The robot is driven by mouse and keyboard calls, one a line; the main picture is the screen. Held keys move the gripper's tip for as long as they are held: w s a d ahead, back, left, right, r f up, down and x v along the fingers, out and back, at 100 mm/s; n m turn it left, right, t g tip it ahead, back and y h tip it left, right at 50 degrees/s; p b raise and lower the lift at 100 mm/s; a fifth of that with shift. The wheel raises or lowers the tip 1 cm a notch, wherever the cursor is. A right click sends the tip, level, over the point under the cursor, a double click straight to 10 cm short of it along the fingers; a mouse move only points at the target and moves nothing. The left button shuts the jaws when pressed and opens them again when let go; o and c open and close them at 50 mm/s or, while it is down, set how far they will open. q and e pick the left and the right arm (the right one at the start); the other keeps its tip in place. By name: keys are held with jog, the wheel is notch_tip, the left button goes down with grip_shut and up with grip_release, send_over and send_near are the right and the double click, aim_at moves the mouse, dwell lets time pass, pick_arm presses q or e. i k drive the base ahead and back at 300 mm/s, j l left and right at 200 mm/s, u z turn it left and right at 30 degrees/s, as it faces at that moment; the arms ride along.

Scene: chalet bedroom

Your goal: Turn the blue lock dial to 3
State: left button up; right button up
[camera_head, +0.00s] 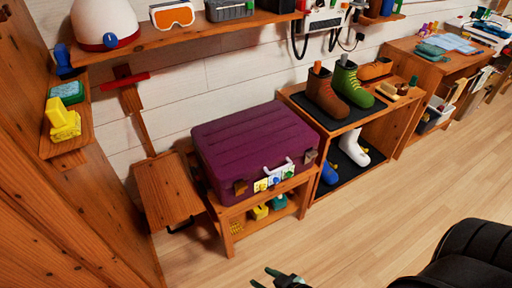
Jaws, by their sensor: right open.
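A purple suitcase (245,140) lies on a low wooden stand (228,212). On its front, below a pale handle, are small light plates with dials. The blue lock dial (276,180) is the middle one, between a yellow dial (261,185) and a green dial (289,175). The dial's number is too small to read. My right gripper (263,277) is at the bottom edge, open and empty, over the floor in front of the stand and well apart from the dial. My left gripper is not in view.
A wooden shoe rack (378,146) with boots stands right of the suitcase. A small wooden seat or panel (167,190) is on its left. A wall shelf (180,35) holds a helmet and goggles above. The floor (350,225) in front is clear.

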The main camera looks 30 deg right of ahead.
aim_at(276, 180)
jog(key=z, duration=1.15)
